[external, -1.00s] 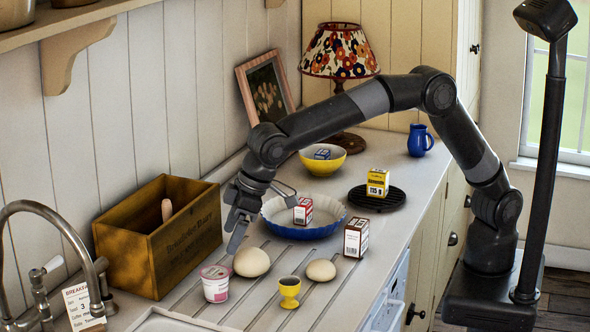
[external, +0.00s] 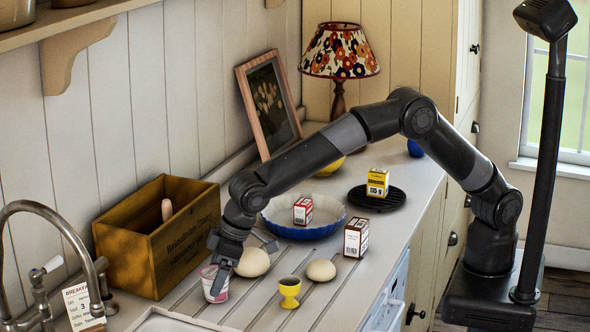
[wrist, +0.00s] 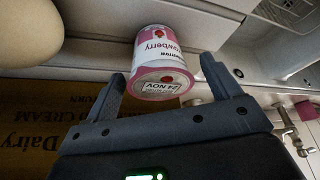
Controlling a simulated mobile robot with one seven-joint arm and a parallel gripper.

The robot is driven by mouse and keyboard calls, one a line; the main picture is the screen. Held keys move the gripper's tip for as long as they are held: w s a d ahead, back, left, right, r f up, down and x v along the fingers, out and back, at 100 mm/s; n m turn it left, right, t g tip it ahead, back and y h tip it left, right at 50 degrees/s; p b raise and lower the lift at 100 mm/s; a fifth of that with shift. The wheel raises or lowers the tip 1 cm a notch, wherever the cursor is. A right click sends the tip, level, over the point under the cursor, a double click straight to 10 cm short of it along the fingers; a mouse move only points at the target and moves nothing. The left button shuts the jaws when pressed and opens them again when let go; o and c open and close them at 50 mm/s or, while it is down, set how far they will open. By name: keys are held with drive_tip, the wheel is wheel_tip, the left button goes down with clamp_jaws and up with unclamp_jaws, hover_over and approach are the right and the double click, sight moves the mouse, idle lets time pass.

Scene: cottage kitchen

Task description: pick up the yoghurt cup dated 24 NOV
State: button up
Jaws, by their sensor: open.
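The yoghurt cup (external: 217,285) is pink and white and stands upright on the grooved counter beside the eggs, partly hidden by my gripper in the external view. In the wrist view the cup (wrist: 157,62) shows its strawberry label and a lid printed 24 NOV. My gripper (external: 222,287) is down at the cup. In the wrist view my gripper (wrist: 163,70) is open, with one finger on each side of the cup's lid end. I cannot tell whether either finger touches it.
A large egg (external: 254,262) stands close to the right of the cup, with a yellow egg cup (external: 289,291) and a smaller egg (external: 321,270) beyond. A wooden crate (external: 150,255) is behind left. A blue dish (external: 330,232) holds a red box. The sink tap (external: 90,262) is at left.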

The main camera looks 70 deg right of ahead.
drive_tip(key=shift+c, duration=0.4)
drive_tip(key=c, duration=1)
drive_tip(key=shift+r, duration=0.15)
